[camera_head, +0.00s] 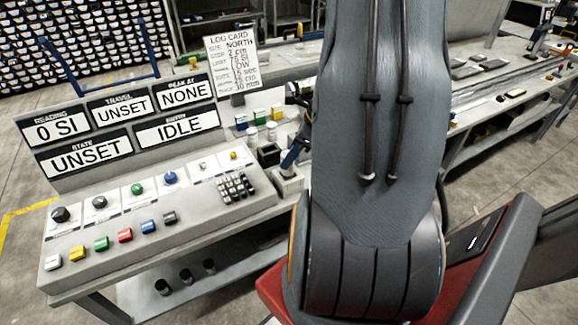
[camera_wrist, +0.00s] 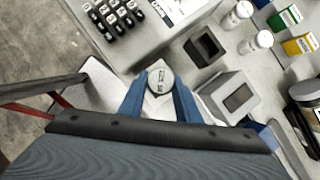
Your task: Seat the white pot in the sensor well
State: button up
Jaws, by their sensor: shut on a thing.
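My gripper (camera_wrist: 160,84) has its two blue fingers shut on a white pot (camera_wrist: 160,79), whose round top carries small dark print. The pot's lower part is hidden. A grey block (camera_wrist: 229,96) with a dark square face is just right of the fingers. I cannot tell for certain which one is the sensor well.
Two white pots (camera_wrist: 237,15) (camera_wrist: 256,41) stand beyond the dark well. Green and yellow boxes (camera_wrist: 285,18) (camera_wrist: 300,44) and a dark jar (camera_wrist: 304,92) are at right. The console (camera_head: 160,215) has a keypad (camera_head: 236,186), buttons, and displays reading UNSET and IDLE.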

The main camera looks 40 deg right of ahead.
jog(key=shift+f, duration=1.95)
jog(key=o, duration=1.2)
jog(key=v, duration=1.2)
jog(key=w+a+r+n+g+h, duration=0.1)
jog(key=a+n, duration=1.2)
jog(key=n, duration=0.1)
jog(key=w+a+r+n+g+h, duration=0.1)
jog(key=a+r+n, duration=0.1)
jog(key=a+n, duration=1.2)
jog(key=shift+w+a+n+h, duration=0.15)
jog(key=shift+w+n+h, duration=0.15)
jog(key=shift+n, duration=0.5)
jog(key=shift+r, duration=0.1)
